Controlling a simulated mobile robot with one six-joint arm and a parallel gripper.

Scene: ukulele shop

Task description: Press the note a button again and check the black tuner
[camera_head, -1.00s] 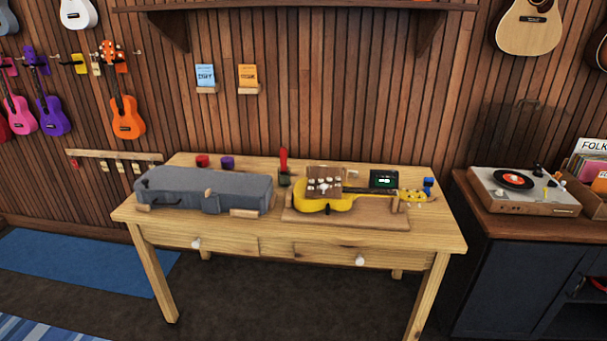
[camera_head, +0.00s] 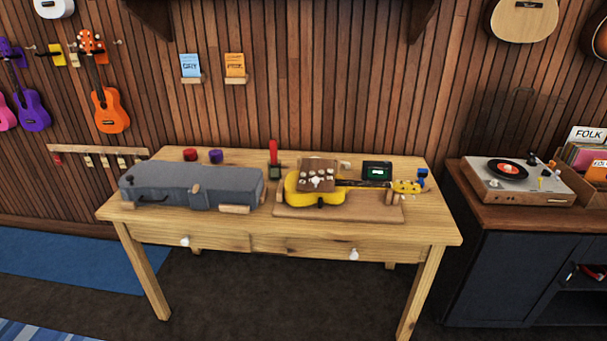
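A black tuner (camera_head: 377,170) stands at the back right of the wooden table, with a small lit green display too small to read. A brown wooden block with several pale round buttons (camera_head: 317,177) shows over the body of the yellow ukulele (camera_head: 302,192). The letters on the buttons cannot be read, so I cannot tell which is note A. The ukulele lies on a wooden board (camera_head: 360,213), its neck pointing right, passing in front of the tuner. My gripper is not in view.
The wooden table (camera_head: 240,232) also holds a closed grey case (camera_head: 165,184), red (camera_head: 190,154) and purple (camera_head: 216,156) round items, and a red upright item (camera_head: 273,152). A dark cabinet (camera_head: 485,270) with a record player (camera_head: 517,180) stands right. Floor before the table is clear.

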